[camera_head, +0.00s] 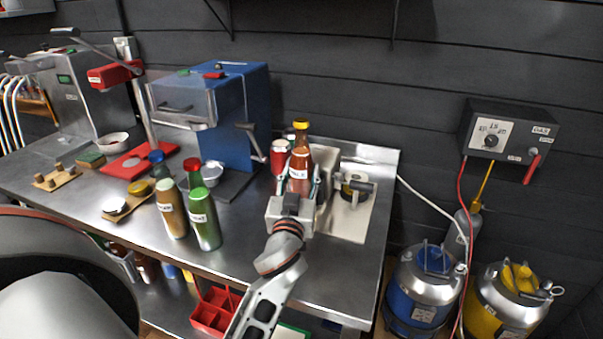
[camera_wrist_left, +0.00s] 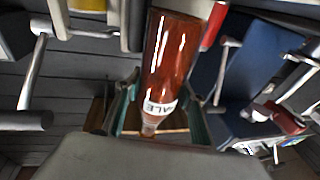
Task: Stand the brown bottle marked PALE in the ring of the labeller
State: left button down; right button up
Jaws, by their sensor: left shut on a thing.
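My left gripper (camera_head: 297,190) is shut on the brown bottle (camera_head: 300,162) marked PALE. The bottle stands about upright, with a yellow cap at its top. In the left wrist view the bottle (camera_wrist_left: 172,55) lies between the two fingers, and part of its white label reads ALE. I cannot tell whether its base touches anything. Right beside it is a grey metal device with a dark roll (camera_head: 355,187) on a pale plate (camera_head: 352,224), which looks like the labeller. Its ring cannot be made out. My right gripper is not in view.
Green (camera_head: 205,220) and tan (camera_head: 171,208) bottles stand left of my arm. A blue machine (camera_head: 240,110) is behind them. Blue (camera_head: 424,290) and yellow (camera_head: 507,307) kegs stand right of the bench. The bench's front right is clear.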

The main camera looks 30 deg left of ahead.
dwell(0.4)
pick_arm(q)
jog(key=shift+f+b, duration=0.35)
jog(key=shift+b, duration=0.05)
dwell(0.5)
